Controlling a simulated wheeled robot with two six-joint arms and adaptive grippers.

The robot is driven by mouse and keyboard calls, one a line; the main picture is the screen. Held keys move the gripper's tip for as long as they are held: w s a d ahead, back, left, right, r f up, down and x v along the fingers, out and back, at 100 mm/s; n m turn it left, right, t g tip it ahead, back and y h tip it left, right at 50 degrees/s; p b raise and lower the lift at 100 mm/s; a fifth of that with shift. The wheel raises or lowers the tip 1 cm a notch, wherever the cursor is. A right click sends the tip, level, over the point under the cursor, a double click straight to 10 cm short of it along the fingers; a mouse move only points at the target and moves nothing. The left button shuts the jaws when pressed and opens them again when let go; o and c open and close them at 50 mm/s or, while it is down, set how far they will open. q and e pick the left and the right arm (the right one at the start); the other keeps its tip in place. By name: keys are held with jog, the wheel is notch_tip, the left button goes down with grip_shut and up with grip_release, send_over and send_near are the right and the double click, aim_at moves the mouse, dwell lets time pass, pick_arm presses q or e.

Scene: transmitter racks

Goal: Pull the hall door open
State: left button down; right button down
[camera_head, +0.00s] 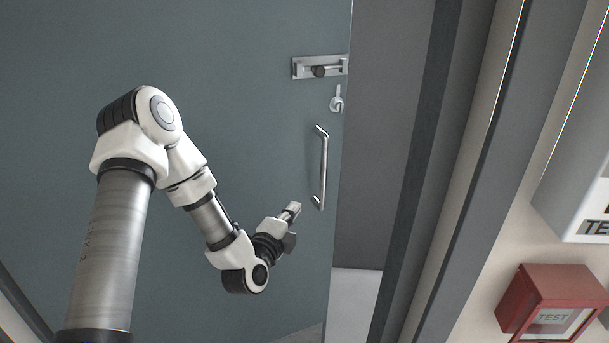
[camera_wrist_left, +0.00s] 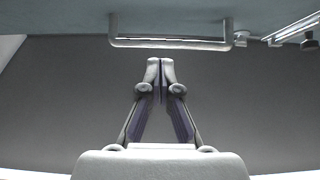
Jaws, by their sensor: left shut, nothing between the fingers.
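The grey-green hall door (camera_head: 230,60) fills the left and middle of the head view. It stands ajar, with a gap beyond its right edge. A silver bar handle (camera_head: 323,168) runs upright near that edge; it also shows across the top of the left wrist view (camera_wrist_left: 170,43). My left gripper (camera_head: 293,208) is below and left of the handle in the head view. Its fingertips (camera_wrist_left: 160,62) are together, empty and apart from the handle. My right gripper is not in view.
A slide bolt (camera_head: 320,68) and a small hook-like fitting (camera_head: 337,101) sit above the handle. The dark door frame (camera_head: 425,180) stands right of the gap. A red box (camera_head: 550,300) marked TEST is on the wall at the right.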

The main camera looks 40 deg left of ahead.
pick_arm(q)
jog(key=p, duration=0.1)
send_near(308, 174)
jog(key=w+d, duration=0.2)
jog(key=w, duration=0.2)
jog(key=a, duration=0.1)
jog(key=w+a, duration=0.1)
jog(key=a+p, duration=0.1)
jog(key=shift+w+a+r+y, duration=0.1)
jog(key=shift+w+r+y, duration=0.05)
jog(key=shift+w+y, duration=0.15)
jog(key=shift+a, duration=0.25)
jog(key=shift+w, duration=0.1)
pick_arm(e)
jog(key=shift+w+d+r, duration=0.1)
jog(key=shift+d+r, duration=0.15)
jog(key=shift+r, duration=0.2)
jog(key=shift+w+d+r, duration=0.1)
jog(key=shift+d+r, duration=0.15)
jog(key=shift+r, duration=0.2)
pick_arm(q)
jog(key=shift+w+d, duration=0.1)
